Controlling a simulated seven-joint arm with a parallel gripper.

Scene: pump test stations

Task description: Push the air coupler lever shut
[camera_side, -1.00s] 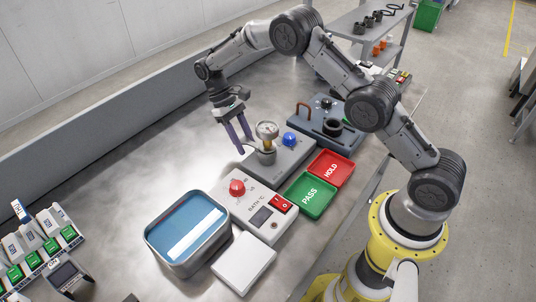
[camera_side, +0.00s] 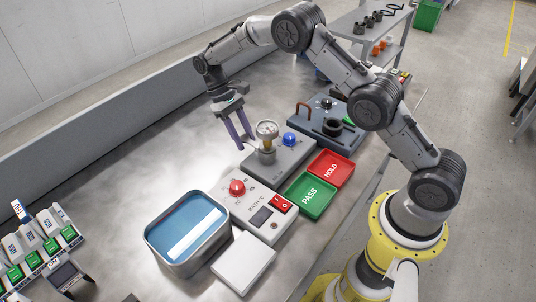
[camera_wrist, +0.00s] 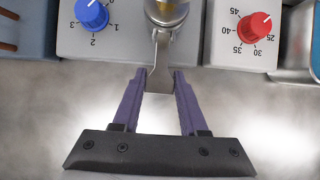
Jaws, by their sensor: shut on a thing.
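The air coupler is a brass and metal fitting (camera_side: 267,155) on a grey station box, with a round dial gauge (camera_side: 267,129) on top. Its lever (camera_wrist: 158,84) is a flat grey metal tab that sticks out from the fitting toward my gripper in the wrist view. My gripper (camera_wrist: 159,76) has purple fingers, one on each side of the lever, and is shut on it. In the side view my gripper (camera_side: 247,146) is just left of the fitting, above the bench. The lever's exact angle is hard to tell.
A blue knob (camera_wrist: 91,13) and a red knob (camera_wrist: 254,25) flank the fitting. The green PASS tray (camera_side: 310,197) and red HOLD tray (camera_side: 331,169) lie to the right. A water bath (camera_side: 188,250) stands in front. Bare bench lies left of my gripper.

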